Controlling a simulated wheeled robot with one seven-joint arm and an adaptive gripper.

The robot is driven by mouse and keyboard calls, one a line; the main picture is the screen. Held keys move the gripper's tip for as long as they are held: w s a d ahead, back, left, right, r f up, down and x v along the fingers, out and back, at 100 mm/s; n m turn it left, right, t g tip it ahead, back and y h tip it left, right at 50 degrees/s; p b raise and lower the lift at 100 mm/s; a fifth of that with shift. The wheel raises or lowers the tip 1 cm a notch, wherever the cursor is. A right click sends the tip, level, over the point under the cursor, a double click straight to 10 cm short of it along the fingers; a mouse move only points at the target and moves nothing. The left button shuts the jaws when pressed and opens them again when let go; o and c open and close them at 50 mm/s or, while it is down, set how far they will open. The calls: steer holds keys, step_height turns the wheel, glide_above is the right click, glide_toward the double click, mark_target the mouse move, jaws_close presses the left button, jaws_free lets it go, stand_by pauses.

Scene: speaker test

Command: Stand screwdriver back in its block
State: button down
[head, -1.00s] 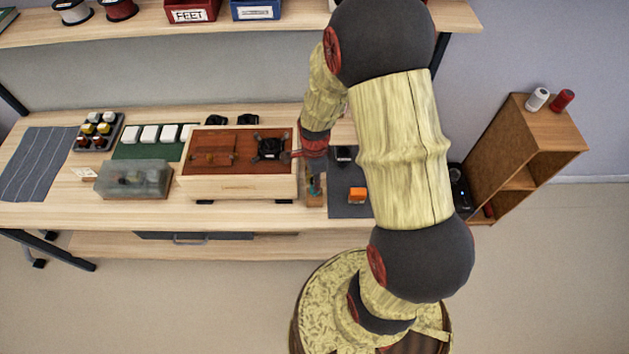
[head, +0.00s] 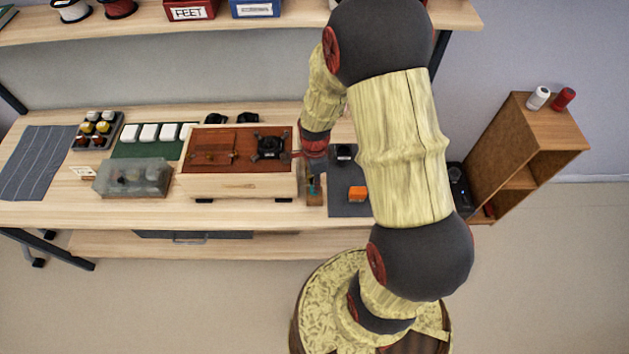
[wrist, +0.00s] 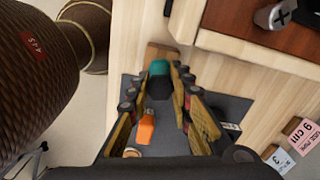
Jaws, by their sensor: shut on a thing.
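The screwdriver, with a teal and black handle (wrist: 159,70), is between the fingers of my gripper (wrist: 160,82) in the wrist view. The gripper is shut on it. The wooden block (wrist: 161,53) shows just beyond the handle. In the head view my gripper (head: 314,170) is at the right end of the wooden case, above the block (head: 315,199), with a bit of teal handle (head: 313,184) showing. The shaft is hidden, so I cannot tell whether it is in the block.
The wooden case with a brown top (head: 240,184) stands close on the left. A dark grey mat (head: 343,207) on the right carries an orange piece (head: 357,194) and a black part (head: 344,153). A clear-lidded box (head: 133,178) is farther left. The table's front edge is near the block.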

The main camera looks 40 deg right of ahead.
steer(key=shift+f, duration=0.35)
steer(key=c, duration=1.5)
jaws_free()
steer(key=shift+c, duration=0.2)
step_height(320, 180, up, 12)
